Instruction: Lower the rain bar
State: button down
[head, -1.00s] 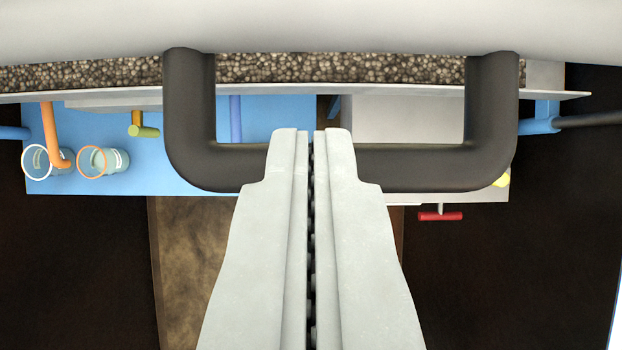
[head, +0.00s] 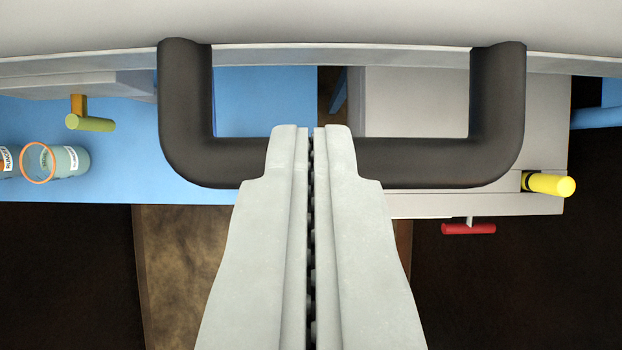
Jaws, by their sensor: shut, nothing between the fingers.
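The rain bar (head: 311,20), taken to be the pale grey body with a smooth curved underside, spans the top of the view. A dark U-shaped handle (head: 440,163) hangs from it, with one leg at left and one at right. My gripper (head: 305,130) is shut with nothing between its fingers. Its tips overlap the middle of the handle's crossbar in the picture and hide that part. Whether the fingers touch the handle cannot be told.
Behind are a blue surface (head: 265,100) and a grey box (head: 415,100). Labelled cups (head: 68,162) stand at left. A green-tipped tap (head: 90,123), a yellow knob (head: 550,184) and a red T-handle (head: 468,229) stick out. The lower corners look dark and clear.

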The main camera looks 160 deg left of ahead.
notch_tip(320, 180, down, 19)
